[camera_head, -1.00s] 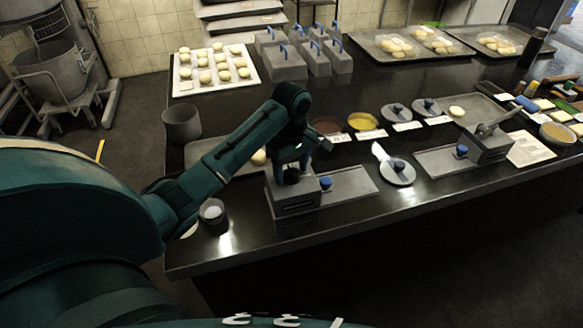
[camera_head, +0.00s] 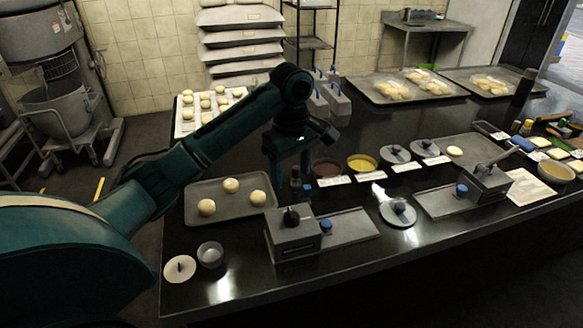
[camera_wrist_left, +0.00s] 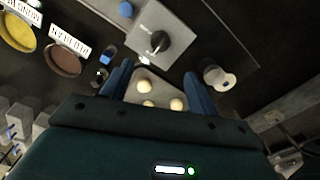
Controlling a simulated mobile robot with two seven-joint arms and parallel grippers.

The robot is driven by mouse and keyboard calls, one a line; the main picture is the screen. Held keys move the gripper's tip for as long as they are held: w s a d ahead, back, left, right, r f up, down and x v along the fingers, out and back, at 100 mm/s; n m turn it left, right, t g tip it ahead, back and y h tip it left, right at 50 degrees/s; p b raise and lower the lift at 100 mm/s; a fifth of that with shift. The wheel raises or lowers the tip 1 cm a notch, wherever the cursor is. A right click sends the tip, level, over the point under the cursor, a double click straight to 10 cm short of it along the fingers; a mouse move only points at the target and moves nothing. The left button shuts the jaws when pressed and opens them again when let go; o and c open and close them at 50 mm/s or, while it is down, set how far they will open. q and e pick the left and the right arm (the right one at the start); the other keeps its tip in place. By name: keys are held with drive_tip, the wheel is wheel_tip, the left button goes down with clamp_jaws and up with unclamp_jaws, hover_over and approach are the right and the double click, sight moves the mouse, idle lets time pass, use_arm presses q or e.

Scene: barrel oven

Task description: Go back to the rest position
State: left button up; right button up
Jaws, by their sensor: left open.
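My left gripper (camera_head: 290,168) hangs from the raised left arm, above the counter and behind the near grey box in the picture. In the left wrist view its two blue fingers (camera_wrist_left: 157,78) stand apart, with nothing held between them. Below them, apart from them, lie dough balls on a grey tray (camera_head: 228,213). The near grey box (camera_head: 293,236) has a black knob on top and a flat plate with a blue knob at its right; it also shows in the left wrist view (camera_wrist_left: 172,30). My right gripper is not in view.
A small cup (camera_head: 210,255) and a white disc (camera_head: 180,269) sit at the counter's near left corner. Bowls, lids and a second grey device (camera_head: 490,182) stand to the right. A white tray of dough (camera_head: 186,122) and grey canisters are at the back.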

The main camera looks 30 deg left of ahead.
use_arm(q)
drive_tip(key=shift+r, duration=0.25)
idle(0.3)
drive_tip(key=s+d+f+m+t+h, duration=0.1)
drive_tip(key=s+d+f+m, duration=1)
drive_tip(key=f, duration=0.4)
drive_tip(key=s+a+f+m+t, duration=0.1)
drive_tip(key=s+m, duration=0.2)
drive_tip(key=s, duration=0.5)
drive_tip(key=s+a+f+m+t, duration=0.1)
drive_tip(key=s+m+t, duration=0.15)
drive_tip(key=s, duration=0.55)
drive_tip(key=w+d+f+t+h, duration=0.1)
drive_tip(key=w+d+f+t, duration=0.4)
drive_tip(key=f, duration=0.5)
drive_tip(key=shift+w+d+f+m+h, duration=0.2)
drive_tip(key=shift+w+d+m+h, duration=0.25)
drive_tip(key=shift+w, duration=0.2)
